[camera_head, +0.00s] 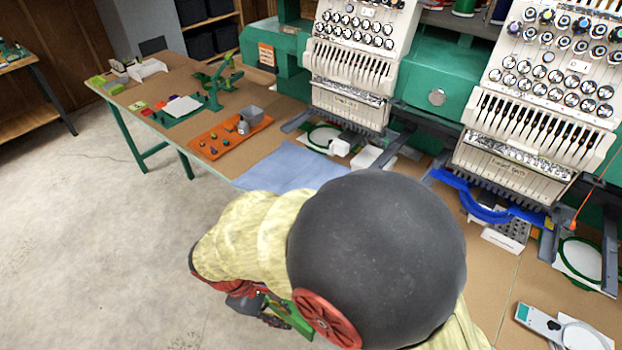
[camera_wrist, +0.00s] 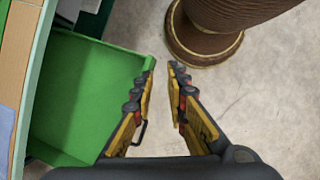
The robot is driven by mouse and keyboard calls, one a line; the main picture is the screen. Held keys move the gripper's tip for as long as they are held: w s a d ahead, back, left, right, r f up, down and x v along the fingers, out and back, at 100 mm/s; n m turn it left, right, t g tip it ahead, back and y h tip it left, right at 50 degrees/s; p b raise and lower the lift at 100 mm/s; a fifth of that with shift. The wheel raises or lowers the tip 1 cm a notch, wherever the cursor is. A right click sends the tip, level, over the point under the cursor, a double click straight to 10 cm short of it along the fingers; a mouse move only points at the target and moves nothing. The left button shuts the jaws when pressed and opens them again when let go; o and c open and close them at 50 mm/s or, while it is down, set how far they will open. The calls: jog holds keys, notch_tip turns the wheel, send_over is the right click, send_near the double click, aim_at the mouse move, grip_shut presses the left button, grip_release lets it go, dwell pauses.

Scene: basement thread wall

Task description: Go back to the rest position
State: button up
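My gripper (camera_wrist: 162,68) shows in the wrist view with its two yellow-and-dark fingers apart and nothing between them. It hangs over the concrete floor, beside a green open box or drawer (camera_wrist: 85,100) at the left. I cannot tell how far above the floor it is. In the head view, my arm with its yellow sleeve and dark round joint fills the lower middle and hides most of the gripper.
A long brown-topped work table (camera_head: 195,95) bears an orange tray (camera_head: 215,142) and a blue cloth (camera_head: 290,167). White embroidery machines (camera_head: 545,80) stand at the right. A brown round-based object (camera_wrist: 205,45) stands close ahead in the wrist view. Bare floor (camera_head: 90,220) lies left.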

jog(key=s+d+r+m+t+y, duration=0.1)
jog(key=d+r+m+t+y, duration=0.3)
jog(key=d+r+m, duration=1)
jog(key=d+r+t, duration=0.2)
jog(key=d+r, duration=0.7)
jog(key=d, duration=0.3)
jog(key=shift+s+r+m+y, duration=0.3)
jog(key=shift+s+r+y, duration=0.1)
